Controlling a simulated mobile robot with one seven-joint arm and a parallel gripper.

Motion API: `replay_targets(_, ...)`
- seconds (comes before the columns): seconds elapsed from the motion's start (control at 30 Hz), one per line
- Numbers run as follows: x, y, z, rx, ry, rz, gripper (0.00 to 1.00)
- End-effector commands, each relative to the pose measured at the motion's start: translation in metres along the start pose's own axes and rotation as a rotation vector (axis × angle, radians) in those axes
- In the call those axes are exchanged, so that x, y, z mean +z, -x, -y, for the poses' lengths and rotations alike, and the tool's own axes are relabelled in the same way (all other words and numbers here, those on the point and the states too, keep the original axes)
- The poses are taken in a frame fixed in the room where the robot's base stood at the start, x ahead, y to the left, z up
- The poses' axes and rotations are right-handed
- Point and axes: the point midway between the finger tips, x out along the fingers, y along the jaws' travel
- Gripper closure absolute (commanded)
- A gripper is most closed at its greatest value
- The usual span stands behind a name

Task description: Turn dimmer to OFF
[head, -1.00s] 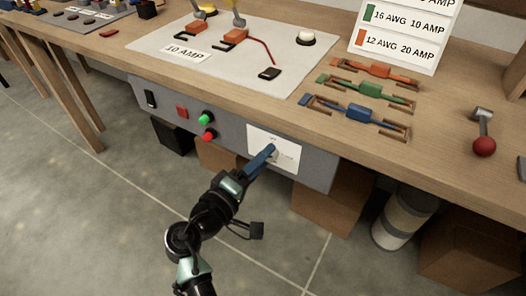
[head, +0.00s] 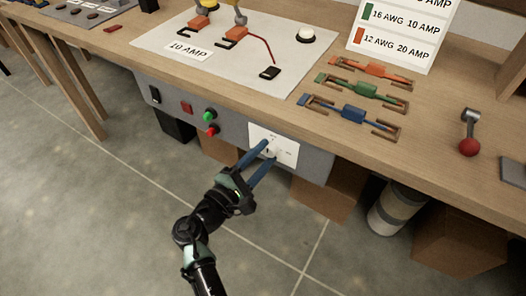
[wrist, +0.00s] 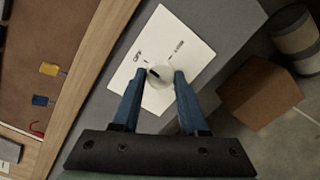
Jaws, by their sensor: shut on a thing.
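The dimmer is a small white knob (wrist: 159,77) on a white label plate (wrist: 163,47), with an OFF mark at its upper left in the wrist view. A second mark at its upper right is too small to read. The knob bears a dark mark on its left side. The plate (head: 288,157) is on the grey front panel (head: 228,130) under the bench edge in the head view. My gripper (wrist: 160,75) has its two blue fingers on either side of the knob, shut on it. It also shows at the plate in the head view (head: 270,152).
A red switch, a green button (head: 209,114) and a red button (head: 212,130) are left of the plate. Fuse-like coloured parts (head: 354,114) and a red-knobbed lever (head: 470,145) lie on the bench above. Brown boxes (head: 312,190) and a canister (head: 397,208) stand below.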

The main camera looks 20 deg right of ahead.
Motion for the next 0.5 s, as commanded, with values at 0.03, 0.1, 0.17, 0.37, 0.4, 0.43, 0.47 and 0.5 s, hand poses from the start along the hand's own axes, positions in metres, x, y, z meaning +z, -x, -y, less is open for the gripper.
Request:
replay_targets(0.03, 0.0, 0.0004, 0.0008, -0.002, 0.016, 0.0, 1.0)
replay_targets(0.1, -0.0002, 0.0004, 0.0011, 0.0, 0.033, 0.001, 1.0)
replay_targets(0.17, -0.0003, 0.0004, 0.0013, 0.001, 0.043, 0.001, 1.0)
replay_targets(0.37, -0.0005, 0.0004, 0.0017, 0.002, 0.057, 0.002, 1.0)
replay_targets(0.4, -0.0005, 0.0004, 0.0017, 0.002, 0.057, 0.002, 1.0)
replay_targets(0.43, -0.0005, 0.0004, 0.0017, 0.002, 0.057, 0.002, 1.0)
replay_targets(0.47, -0.0005, 0.0004, 0.0018, 0.002, 0.057, 0.003, 1.0)
replay_targets(0.5, -0.0005, 0.0004, 0.0017, 0.002, 0.057, 0.002, 1.0)
